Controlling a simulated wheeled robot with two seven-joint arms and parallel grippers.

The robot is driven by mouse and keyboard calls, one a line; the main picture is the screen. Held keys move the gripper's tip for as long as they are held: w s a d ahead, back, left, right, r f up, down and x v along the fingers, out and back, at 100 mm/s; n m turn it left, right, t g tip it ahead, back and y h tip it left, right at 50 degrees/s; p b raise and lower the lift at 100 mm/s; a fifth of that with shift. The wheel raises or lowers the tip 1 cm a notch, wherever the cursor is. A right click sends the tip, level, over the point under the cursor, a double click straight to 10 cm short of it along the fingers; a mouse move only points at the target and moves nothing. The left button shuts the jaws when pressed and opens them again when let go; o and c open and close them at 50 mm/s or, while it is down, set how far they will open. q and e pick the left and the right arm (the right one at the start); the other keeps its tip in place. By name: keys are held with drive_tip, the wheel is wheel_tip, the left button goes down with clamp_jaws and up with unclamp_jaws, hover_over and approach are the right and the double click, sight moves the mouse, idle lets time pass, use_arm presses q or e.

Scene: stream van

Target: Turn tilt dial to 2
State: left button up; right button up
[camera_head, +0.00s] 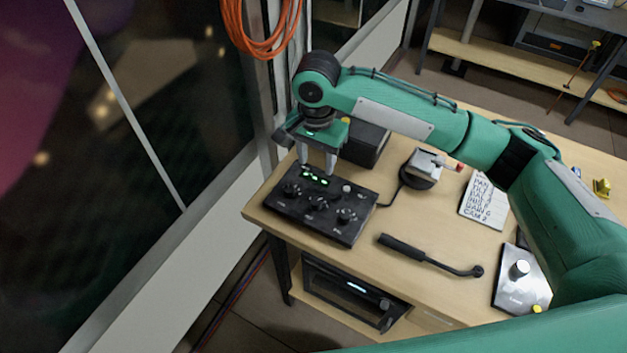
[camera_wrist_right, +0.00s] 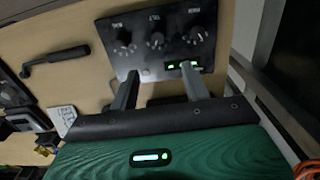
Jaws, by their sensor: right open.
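A black control box (camera_head: 330,228) with three dials and small green displays sits at the table's left end. In the right wrist view, the panel (camera_wrist_right: 170,60) shows a left dial (camera_wrist_right: 124,42), a middle dial (camera_wrist_right: 156,40) and a right dial (camera_wrist_right: 196,35). Their labels are upside down and too small to read surely; the middle one may be tilt. The pointer settings are unclear. My right gripper (camera_head: 317,167) points down, open and empty, over the box's far side by the displays. It also shows in the wrist view (camera_wrist_right: 160,71), its fingertips apart from the dials. My left gripper is out of view.
A black box (camera_head: 366,143) and a small device on a round base (camera_head: 421,170) stand behind the control box. The window wall is close on the left.

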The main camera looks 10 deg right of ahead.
drive_tip(key=p, duration=0.1)
hover_over(316, 201)
wheel_tip(316, 201, down, 5)
drive_tip(key=shift+s+r, duration=0.1)
drive_tip(key=f, duration=0.4)
drive_tip(key=shift+w+p, duration=0.2)
drive_tip(key=shift+p, duration=0.2)
wheel_tip(316, 201, down, 3)
drive_tip(key=shift+s+f+p, duration=0.1)
drive_tip(key=shift+f+p, duration=0.1)
drive_tip(key=shift+p, duration=0.1)
drive_tip(key=shift+f, duration=0.45)
drive_tip(key=c, duration=1)
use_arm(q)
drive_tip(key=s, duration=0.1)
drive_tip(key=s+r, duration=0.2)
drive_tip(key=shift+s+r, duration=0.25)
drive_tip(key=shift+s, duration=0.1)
